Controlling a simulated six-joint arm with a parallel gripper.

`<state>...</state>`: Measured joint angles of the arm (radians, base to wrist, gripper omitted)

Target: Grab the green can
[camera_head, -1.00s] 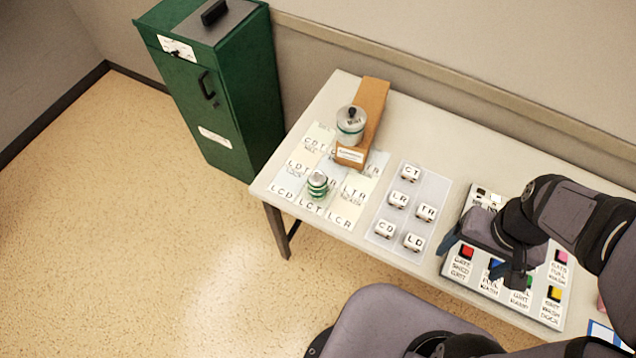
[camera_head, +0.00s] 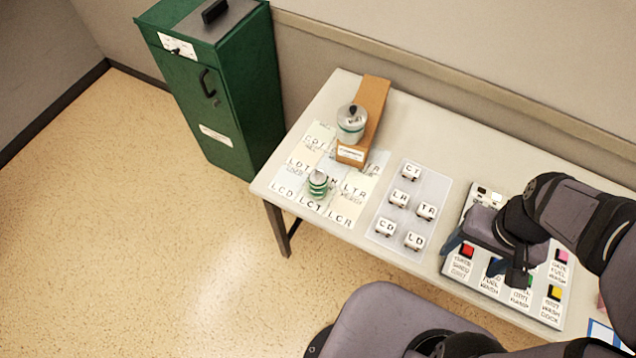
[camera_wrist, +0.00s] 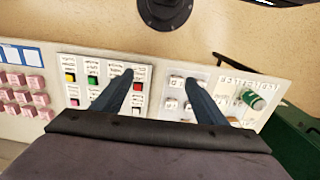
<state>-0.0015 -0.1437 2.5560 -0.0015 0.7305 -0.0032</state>
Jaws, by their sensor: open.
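A small green can (camera_head: 318,184) with a pale band and silver top stands upright on the lettered sheet at the left end of the table. It also shows at the right of the wrist view as a green and white can (camera_wrist: 254,100). My gripper (camera_head: 484,262) is over the button panel at the right of the table, well apart from the can. In the wrist view its two dark blue fingers (camera_wrist: 157,92) are spread apart with nothing between them.
A tray (camera_head: 408,172) of several white lettered cubes lies between the can and the button panel (camera_head: 484,280). A green cabinet (camera_head: 232,120) stands left of the table.

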